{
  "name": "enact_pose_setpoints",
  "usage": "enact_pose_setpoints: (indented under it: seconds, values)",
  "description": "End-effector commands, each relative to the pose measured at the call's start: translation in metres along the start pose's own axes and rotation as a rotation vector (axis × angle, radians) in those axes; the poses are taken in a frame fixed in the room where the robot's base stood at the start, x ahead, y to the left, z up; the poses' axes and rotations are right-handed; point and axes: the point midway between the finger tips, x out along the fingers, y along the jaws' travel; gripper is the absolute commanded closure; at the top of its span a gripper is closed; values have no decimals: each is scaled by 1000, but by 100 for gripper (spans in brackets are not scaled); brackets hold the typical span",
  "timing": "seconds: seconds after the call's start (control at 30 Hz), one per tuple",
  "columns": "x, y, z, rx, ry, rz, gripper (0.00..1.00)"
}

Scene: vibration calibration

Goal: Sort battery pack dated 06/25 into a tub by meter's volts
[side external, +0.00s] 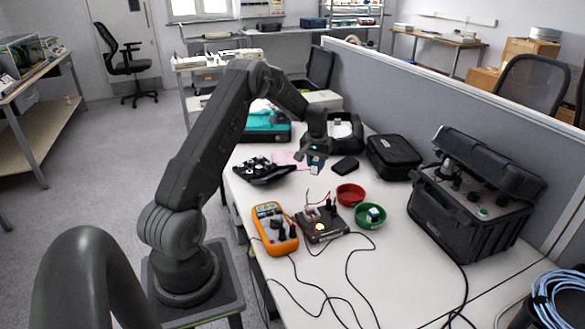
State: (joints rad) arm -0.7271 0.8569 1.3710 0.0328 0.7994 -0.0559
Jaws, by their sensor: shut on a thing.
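My gripper (313,155) is above the far middle of the table, pointing down, shut on a small blue and white battery pack (315,166). The pack's date is too small to read. An orange meter (264,213) lies at the table's near left edge; its display cannot be read. A dark test fixture (334,229) with wires and a lit yellowish spot is right of the meter. A red tub (350,187) stands behind the fixture and looks empty. A green tub (369,226), nearer and to the right, has a small whitish item in it.
A black tray of parts (264,170) is left of my gripper. A flat black item (345,164) and a black case (393,157) lie to its right. A large open black case (468,222) stands at the right by the partition. Black cables cross the near table.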

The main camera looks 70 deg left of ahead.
Motion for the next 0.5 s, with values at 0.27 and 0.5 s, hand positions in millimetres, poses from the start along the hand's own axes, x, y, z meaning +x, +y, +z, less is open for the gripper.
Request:
enact_pose_setpoints:
  seconds: [0.27, 0.5]
  values:
    - [21, 67, -48, 475, 16, 74, 99]
    - [28, 99, -62, 712, 36, 114, 99]
